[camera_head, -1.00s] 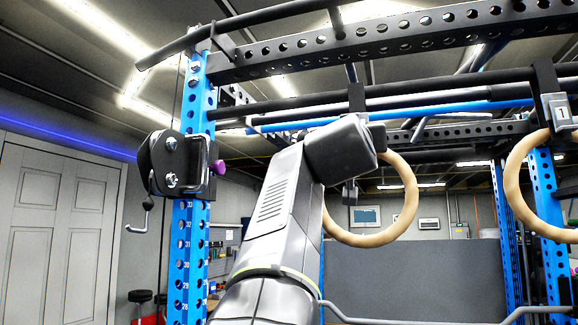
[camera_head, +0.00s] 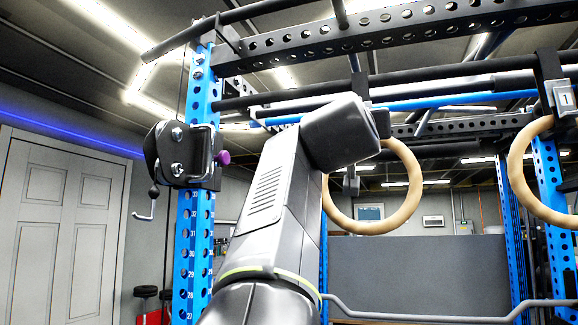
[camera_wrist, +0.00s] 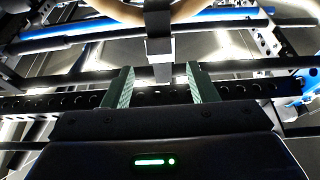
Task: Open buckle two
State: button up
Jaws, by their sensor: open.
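My gripper (camera_wrist: 160,84) is open, its two green-grey fingers apart with nothing between them. In the wrist view a silver buckle (camera_wrist: 159,47) on a dark strap (camera_wrist: 158,20) hangs just beyond the fingertips, roughly centred between them. No number is readable on it. A wooden ring (camera_wrist: 118,10) crosses the top of that view, behind the strap. In the head view this ring (camera_head: 408,205) hangs behind my arm, which hides the gripper and most of the buckle. Another buckle, marked 1, (camera_head: 563,97) hangs at the right on its own strap.
A second wooden ring (camera_head: 517,180) hangs below the buckle marked 1. Black bars and a perforated beam (camera_head: 400,25) run overhead. A blue upright (camera_head: 190,250) with a black crank device (camera_head: 178,155) stands left of my arm.

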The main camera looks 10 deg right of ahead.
jog(key=b+v, duration=0.5)
jog(key=v, duration=0.5)
jog(key=shift+s, duration=0.1)
